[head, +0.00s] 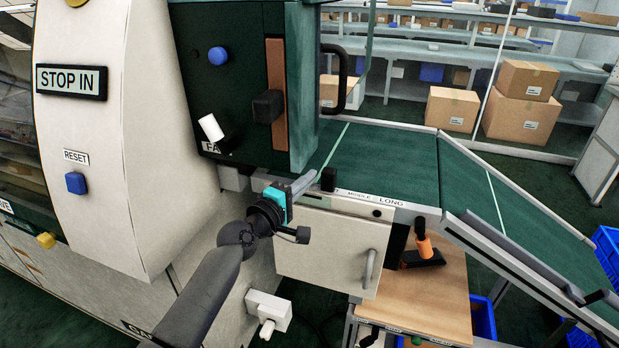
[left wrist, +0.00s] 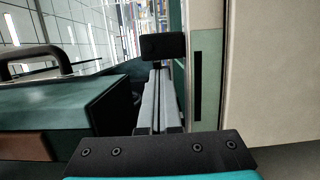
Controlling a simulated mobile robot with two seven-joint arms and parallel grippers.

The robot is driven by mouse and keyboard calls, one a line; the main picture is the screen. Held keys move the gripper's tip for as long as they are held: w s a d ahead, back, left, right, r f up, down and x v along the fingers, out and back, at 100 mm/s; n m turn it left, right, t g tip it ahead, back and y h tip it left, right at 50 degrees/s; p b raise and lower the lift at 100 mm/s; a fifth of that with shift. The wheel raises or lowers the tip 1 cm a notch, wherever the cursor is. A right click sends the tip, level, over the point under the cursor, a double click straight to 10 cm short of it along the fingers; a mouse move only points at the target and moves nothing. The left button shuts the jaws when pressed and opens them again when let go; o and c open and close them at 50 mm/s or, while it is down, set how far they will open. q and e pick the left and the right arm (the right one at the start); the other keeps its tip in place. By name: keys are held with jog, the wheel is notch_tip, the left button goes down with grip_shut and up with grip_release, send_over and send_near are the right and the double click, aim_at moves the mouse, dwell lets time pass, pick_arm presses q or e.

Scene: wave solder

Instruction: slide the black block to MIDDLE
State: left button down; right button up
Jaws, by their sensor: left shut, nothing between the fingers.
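The small black block (head: 328,179) stands upright on the front rail of the green conveyor. It is at the left part of a printed strip, left of the word MIDDLE (head: 358,194), with LONG further right. The word left of MIDDLE is mostly hidden. My left gripper (head: 308,180) is shut and empty, its fingertips pointing at the block from the left. In the left wrist view the block (left wrist: 163,47) shows just beyond the closed fingers (left wrist: 159,85); I cannot tell whether they touch. My right gripper is not in view.
The green machine housing (head: 303,90) stands close behind my left gripper, with another black block (head: 267,106) on a brown strip. A white door (head: 335,245) with a handle is below the rail. The conveyor (head: 390,150) to the right is clear.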

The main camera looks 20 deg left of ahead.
pick_arm(q)
jog(key=shift+d, duration=0.25)
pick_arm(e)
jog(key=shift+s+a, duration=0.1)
pick_arm(q)
jog(key=shift+d, duration=0.1)
jog(key=d+p, duration=0.3)
jog(key=d, duration=0.3)
jog(key=shift+s+d+r, duration=0.1)
jog(key=shift+d, duration=0.35)
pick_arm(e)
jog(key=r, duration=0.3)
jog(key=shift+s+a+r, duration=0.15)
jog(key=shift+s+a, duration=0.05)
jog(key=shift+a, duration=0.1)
